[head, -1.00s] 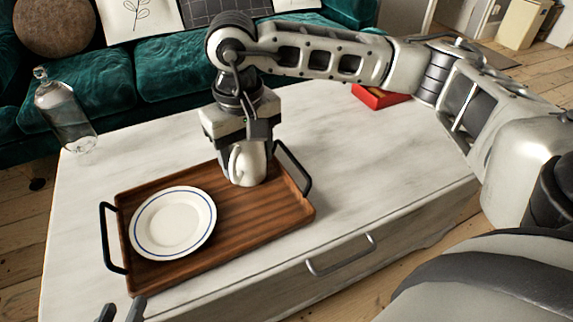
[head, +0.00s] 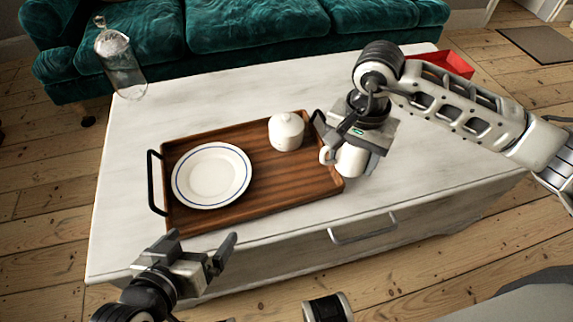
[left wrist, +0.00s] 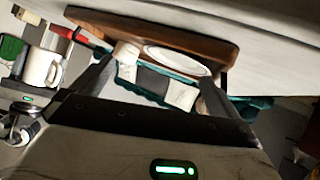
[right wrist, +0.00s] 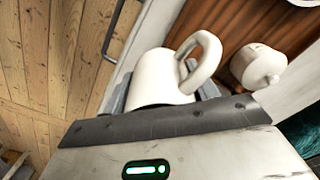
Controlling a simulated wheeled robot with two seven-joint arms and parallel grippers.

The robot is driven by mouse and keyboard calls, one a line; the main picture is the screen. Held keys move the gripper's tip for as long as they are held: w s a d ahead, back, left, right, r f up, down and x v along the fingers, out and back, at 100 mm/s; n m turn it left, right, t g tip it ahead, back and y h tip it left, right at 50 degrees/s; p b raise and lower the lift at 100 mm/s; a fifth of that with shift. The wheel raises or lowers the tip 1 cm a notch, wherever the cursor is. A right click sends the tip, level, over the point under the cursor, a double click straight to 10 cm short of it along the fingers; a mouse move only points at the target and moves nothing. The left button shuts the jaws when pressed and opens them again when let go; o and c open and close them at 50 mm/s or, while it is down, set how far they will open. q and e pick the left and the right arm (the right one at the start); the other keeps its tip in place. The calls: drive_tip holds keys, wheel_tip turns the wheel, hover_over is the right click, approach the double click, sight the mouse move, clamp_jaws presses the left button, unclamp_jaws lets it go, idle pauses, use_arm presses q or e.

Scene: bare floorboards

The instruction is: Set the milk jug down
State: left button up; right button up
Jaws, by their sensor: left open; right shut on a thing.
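The white milk jug (head: 347,161) is in my right gripper (head: 356,148), beside the right end of the wooden tray (head: 250,200). The jug's handle points left in the head view. The right wrist view shows the jug (right wrist: 160,78) between the fingers, and the left wrist view shows it too (left wrist: 41,67). I cannot tell whether its base touches the table. My left gripper (head: 203,243) is open and empty at the table's front edge, in front of the tray.
A white lidded pot (head: 286,131) and a blue-rimmed plate (head: 211,175) are on the tray, which has black handles. A glass bottle (head: 119,65) stands at the table's back left, a red box (head: 447,64) at the back right. The white tabletop (head: 440,150) is clear right of the jug.

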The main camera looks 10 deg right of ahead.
drive_tip(key=w+a+f, duration=0.2)
drive_tip(key=w+a, duration=0.1)
drive_tip(key=a, duration=0.1)
drive_tip(key=b, duration=0.2)
hover_over(302, 177)
drive_tip(key=f, duration=0.5)
drive_tip(key=shift+s+d+f, duration=0.15)
drive_tip(key=shift+s+d, duration=0.2)
drive_tip(key=shift+w+a+f+b, duration=0.2)
drive_tip(key=shift+a+f+b, duration=0.05)
drive_tip(key=shift+f+b, duration=0.1)
wheel_tip(302, 177, down, 3)
drive_tip(key=shift+f+b, duration=0.15)
drive_tip(key=shift+b, duration=0.4)
drive_tip(key=shift+w, duration=0.1)
drive_tip(key=shift+f, duration=0.15)
drive_tip(key=o, duration=1.1)
use_arm(q)
drive_tip(key=r+t, duration=0.1)
drive_tip(key=d+r+t+h, duration=0.1)
drive_tip(key=shift+d+r, duration=0.1)
drive_tip(key=shift+r, duration=0.2)
drive_tip(key=shift+r, duration=0.1)
